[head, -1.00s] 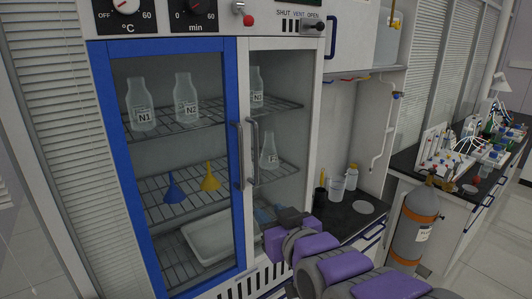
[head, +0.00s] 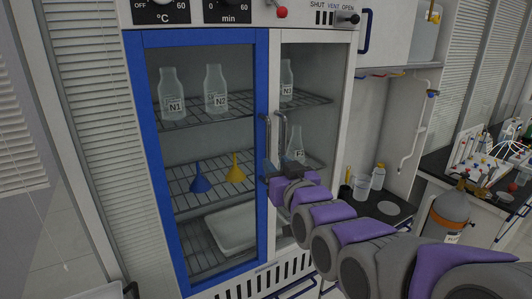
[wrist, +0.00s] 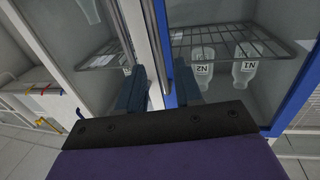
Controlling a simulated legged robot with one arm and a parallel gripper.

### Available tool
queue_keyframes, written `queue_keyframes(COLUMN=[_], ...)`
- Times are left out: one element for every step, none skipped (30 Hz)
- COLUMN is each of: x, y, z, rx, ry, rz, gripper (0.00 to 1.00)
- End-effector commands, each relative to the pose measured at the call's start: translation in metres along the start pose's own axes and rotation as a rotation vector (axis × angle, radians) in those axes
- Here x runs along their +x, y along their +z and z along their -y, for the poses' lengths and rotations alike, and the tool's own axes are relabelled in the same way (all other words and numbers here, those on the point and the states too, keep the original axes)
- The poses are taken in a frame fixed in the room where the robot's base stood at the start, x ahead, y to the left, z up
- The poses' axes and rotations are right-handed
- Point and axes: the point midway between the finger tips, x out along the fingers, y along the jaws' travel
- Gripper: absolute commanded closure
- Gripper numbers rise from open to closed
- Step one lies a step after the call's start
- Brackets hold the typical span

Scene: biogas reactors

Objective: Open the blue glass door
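The blue glass door (head: 222,137) is the blue-framed left door of the white cabinet and looks shut. Its vertical grey handle (head: 266,135) is on its right edge, close beside the handle of the white-framed right door (head: 281,132). My gripper (head: 270,168) is at the lower part of the handles in the head view. In the wrist view my gripper (wrist: 158,88) is open, with its two dark blue fingers apart. Grey bar-like parts at the door seam (wrist: 153,35) show between the fingers. Contact is not clear. The blue frame (wrist: 163,45) also shows there.
Labelled bottles (head: 215,90), a blue funnel (head: 200,180), a yellow funnel (head: 235,170) and a white tray (head: 230,230) sit on wire shelves inside. A dark counter (head: 372,212) with small containers and a gas cylinder (head: 450,217) stand right. Floor is open at left.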

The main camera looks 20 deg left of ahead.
Motion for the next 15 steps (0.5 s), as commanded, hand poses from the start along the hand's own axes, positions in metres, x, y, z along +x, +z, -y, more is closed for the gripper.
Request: queue_keyframes(x=[0.008,0.012,0.018,0.022,0.027,0.034,0.038,0.043,0.049,0.053,0.057,0.061,0.065,0.068,0.071], y=[0.001,0.001,0.001,0.001,0.001,0.001,0.001,0.001,0.002,0.002,0.001,0.0,0.0,0.0,0.0], z=[-0.001,-0.001,0.0,0.0,0.0,0.0,0.0,0.001,0.002,0.002,0.003,0.003,0.003,0.003,0.003], rx=[0.001,0.001,0.001,0.001,0.001,0.0,0.0,-0.001,-0.001,-0.002,-0.002,-0.002,-0.002,-0.002,-0.002], ry=[0.0,-0.001,-0.001,-0.001,-0.001,0.0,-0.001,-0.001,-0.001,-0.001,-0.001,-0.001,-0.001,-0.001,-0.001], rz=[0.001,0.001,0.002,0.002,0.001,0.001,0.0,0.001,0.001,0.001,0.0,-0.001,-0.002,-0.002,-0.001], gripper=[0.65,0.65,0.65,0.65,0.65,0.65,0.65,0.65,0.65,0.65,0.65,0.65,0.65,0.65,0.65])
